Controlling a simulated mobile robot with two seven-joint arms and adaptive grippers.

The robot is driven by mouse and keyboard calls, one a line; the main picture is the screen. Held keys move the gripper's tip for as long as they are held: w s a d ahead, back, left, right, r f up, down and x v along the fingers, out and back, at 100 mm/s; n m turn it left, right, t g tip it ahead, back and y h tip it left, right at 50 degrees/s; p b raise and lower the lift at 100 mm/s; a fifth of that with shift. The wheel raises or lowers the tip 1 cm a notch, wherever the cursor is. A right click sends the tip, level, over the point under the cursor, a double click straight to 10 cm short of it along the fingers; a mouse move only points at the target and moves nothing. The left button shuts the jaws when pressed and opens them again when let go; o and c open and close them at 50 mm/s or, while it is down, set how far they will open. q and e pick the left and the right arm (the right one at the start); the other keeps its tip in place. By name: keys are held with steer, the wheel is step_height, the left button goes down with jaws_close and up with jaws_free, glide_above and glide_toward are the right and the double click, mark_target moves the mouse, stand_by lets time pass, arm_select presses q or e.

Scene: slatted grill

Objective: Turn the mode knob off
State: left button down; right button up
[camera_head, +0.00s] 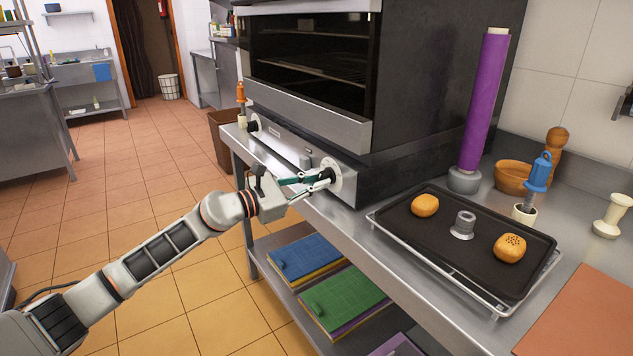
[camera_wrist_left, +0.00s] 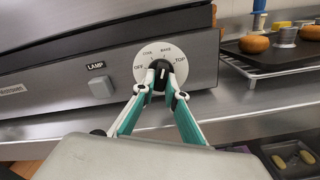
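The mode knob is a dark knob (camera_wrist_left: 161,74) on a round white dial (camera_wrist_left: 148,53) on the oven's steel front panel. The dial reads OFF on its left and TOP on its right, with smaller labels between. I cannot tell surely which label the knob points to. In the head view the dial (camera_head: 334,165) is at the panel's near end. My left gripper (camera_head: 328,178) reaches it from the left. In the left wrist view its fingertips (camera_wrist_left: 161,70) close on both sides of the knob and partly hide it. My right gripper is out of view.
A grey LAMP button (camera_wrist_left: 101,90) is left of the dial. The oven (camera_head: 330,110) stands on a steel counter (camera_head: 375,270). A black tray (camera_head: 445,235) with buns lies to the right. Cutting boards (camera_head: 345,300) lie on the shelf below. The tiled floor at left is clear.

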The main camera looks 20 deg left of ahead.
arm_select(q)
steer(key=shift+r+n+p, duration=0.2)
steer(key=shift+n+p, duration=0.45)
steer(key=shift+n, duration=0.35)
steer(key=n+p, duration=0.2)
steer(key=n, duration=0.1)
steer(key=shift+s+d, duration=0.1)
steer(key=n+p, duration=0.2)
steer(key=n, duration=0.2)
steer(key=shift+d+r, duration=0.1)
steer(key=shift+n+p, duration=0.75)
steer(key=shift+n, duration=0.15)
steer(key=n+p, duration=0.1)
steer(key=n, duration=0.1)
steer(key=shift+s+n+p, duration=0.1)
steer(key=shift+n+p, duration=1.7)
steer(key=shift+n, duration=0.9)
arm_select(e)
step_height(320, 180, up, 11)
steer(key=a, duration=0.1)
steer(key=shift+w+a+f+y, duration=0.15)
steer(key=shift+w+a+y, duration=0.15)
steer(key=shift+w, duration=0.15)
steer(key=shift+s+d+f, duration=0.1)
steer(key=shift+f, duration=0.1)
